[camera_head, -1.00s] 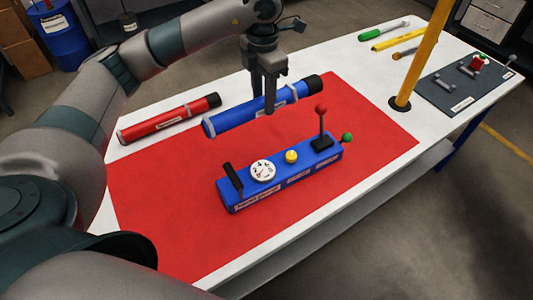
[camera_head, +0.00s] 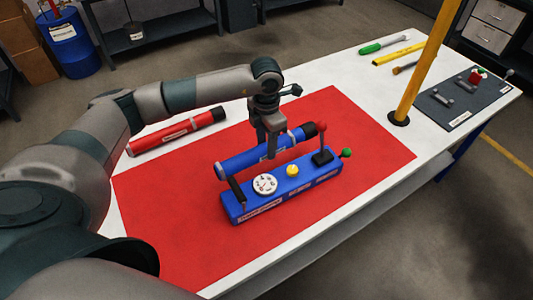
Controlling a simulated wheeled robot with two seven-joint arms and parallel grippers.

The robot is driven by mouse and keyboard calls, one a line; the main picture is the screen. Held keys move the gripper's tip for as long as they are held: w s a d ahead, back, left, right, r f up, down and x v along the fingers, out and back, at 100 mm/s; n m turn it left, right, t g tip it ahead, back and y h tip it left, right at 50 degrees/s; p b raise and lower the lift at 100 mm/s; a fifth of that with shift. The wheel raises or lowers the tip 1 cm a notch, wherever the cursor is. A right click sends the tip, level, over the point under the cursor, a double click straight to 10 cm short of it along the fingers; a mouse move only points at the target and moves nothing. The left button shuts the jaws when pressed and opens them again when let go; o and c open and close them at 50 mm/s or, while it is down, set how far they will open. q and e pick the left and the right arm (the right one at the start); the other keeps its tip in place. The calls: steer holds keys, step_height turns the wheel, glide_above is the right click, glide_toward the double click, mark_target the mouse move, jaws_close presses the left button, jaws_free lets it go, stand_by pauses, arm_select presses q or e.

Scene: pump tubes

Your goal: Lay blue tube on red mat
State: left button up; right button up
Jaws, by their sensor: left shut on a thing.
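The blue tube (camera_head: 240,162), with a black cap at its right end, is over the red mat (camera_head: 175,225), just behind the blue pump box (camera_head: 298,184). My left gripper (camera_head: 270,152) points down and is shut on the tube near its middle. The tube is low over the mat. The pump box hides part of its lower side, so I cannot tell whether it touches the mat. My right gripper is not in view.
A red tube (camera_head: 175,132) lies on the white table at the left, behind the mat. The pump box has upright levers. A yellow post (camera_head: 425,65) stands at the right. The mat's front left and right parts are clear.

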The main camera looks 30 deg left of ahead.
arm_select(q)
steer(key=shift+f, duration=1.3)
steer(key=shift+f+p, duration=0.95)
steer(key=shift+f, duration=0.95)
steer(key=shift+f, duration=0.1)
steer(key=o, duration=1)
